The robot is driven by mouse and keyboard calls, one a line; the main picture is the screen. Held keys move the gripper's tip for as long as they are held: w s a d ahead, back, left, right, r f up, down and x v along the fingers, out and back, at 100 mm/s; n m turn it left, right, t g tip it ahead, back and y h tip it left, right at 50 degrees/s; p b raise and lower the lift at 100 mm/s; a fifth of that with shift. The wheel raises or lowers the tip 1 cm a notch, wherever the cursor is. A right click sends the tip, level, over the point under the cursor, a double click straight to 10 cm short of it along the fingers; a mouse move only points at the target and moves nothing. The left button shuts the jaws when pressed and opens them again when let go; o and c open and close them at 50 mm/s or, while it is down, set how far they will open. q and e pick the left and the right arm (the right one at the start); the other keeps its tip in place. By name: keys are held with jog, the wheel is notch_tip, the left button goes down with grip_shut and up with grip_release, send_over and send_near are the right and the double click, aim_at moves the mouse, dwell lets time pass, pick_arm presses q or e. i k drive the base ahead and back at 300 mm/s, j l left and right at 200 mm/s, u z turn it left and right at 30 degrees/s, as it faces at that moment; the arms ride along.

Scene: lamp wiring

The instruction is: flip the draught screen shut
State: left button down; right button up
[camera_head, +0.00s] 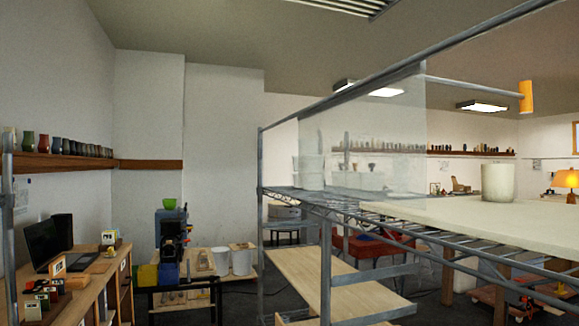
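The draught screen appears to be a clear, faintly grey panel (385,125) at the wire rack, below its sloping top rail (370,80). It stands roughly upright, and shelves and white containers show through it. A grey bar (470,86) runs right from near the panel's upper right corner and ends in an orange grip (525,97). I cannot tell whether the bar is fixed to the panel. Neither of my grippers is in view, and nothing is seen touching the panel or grip.
The rack's shelf holds a pale board (480,222) with a white cylinder (497,183) on it. Rack posts (326,270) stand in front. A wooden bench with a laptop (55,250) is at left. Open air surrounds the orange grip.

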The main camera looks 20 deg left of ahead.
aim_at(524, 95)
jog(key=i+j, duration=0.2)
jog(key=j, duration=0.15)
jog(key=i+j+z, duration=0.15)
jog(key=i+j, duration=0.25)
jog(key=j, duration=0.3)
jog(key=i+j+z, duration=0.1)
jog(key=j, duration=0.3)
jog(key=i+j+z, duration=0.1)
jog(key=i+j, duration=0.35)
jog(key=j, duration=0.35)
jog(key=i+j+z, duration=0.1)
jog(key=j, duration=0.3)
jog(key=i, duration=0.1)
